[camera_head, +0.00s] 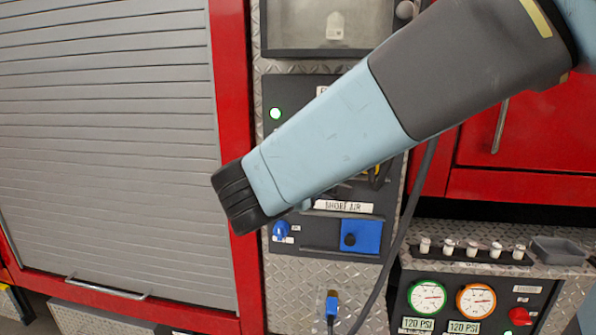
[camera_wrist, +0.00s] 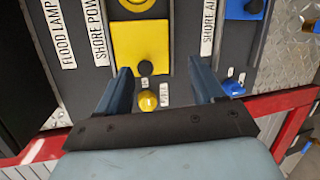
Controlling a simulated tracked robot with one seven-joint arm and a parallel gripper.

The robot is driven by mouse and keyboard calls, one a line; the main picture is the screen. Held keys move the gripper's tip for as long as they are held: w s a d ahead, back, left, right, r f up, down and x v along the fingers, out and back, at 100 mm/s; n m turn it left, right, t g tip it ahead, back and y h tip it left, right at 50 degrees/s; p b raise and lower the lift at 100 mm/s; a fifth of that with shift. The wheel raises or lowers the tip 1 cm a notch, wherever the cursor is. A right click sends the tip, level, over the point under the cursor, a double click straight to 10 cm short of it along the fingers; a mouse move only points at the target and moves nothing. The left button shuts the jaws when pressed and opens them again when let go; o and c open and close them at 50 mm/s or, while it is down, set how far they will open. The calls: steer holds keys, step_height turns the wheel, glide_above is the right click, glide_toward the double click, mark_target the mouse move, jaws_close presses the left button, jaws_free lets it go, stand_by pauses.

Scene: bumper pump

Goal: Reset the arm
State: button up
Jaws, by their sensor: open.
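My gripper (camera_wrist: 161,66) shows in the wrist view with two dark blue fingers apart and nothing between them but the panel behind. The fingers point at a yellow square cover (camera_wrist: 140,48) beside the SHORE POWER label, with a yellow knob (camera_wrist: 148,100) seen between the fingers. My arm crosses the head view from the upper right to the centre left, in front of the control panel (camera_head: 300,95). It hides much of that panel, and my gripper cannot be made out there.
A blue square cover (camera_head: 361,237) and blue knob (camera_head: 281,230) sit low on the panel. A cable with a blue plug (camera_head: 332,304) hangs below. Gauges (camera_head: 427,298) and a red knob (camera_head: 520,316) are at lower right. A grey roller shutter (camera_head: 105,150) fills the left.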

steer(key=s+d+f+m+g+y, duration=0.1)
steer(key=s+d+m+g+y, duration=0.1)
steer(key=d, duration=0.5)
steer(key=s+d+f+m+g+y, duration=0.2)
steer(key=s+d+m+g, duration=0.1)
steer(key=s+d+m, duration=0.3)
steer(key=s+d+f+m+g+y, duration=0.1)
steer(key=s+d+m+g, duration=0.2)
steer(key=d, duration=0.7)
steer(key=s+m, duration=0.2)
steer(key=m, duration=0.2)
steer(key=shift+f+m+g+y, duration=0.15)
steer(key=shift+m+g+y, duration=0.15)
steer(key=shift+m+y, duration=0.1)
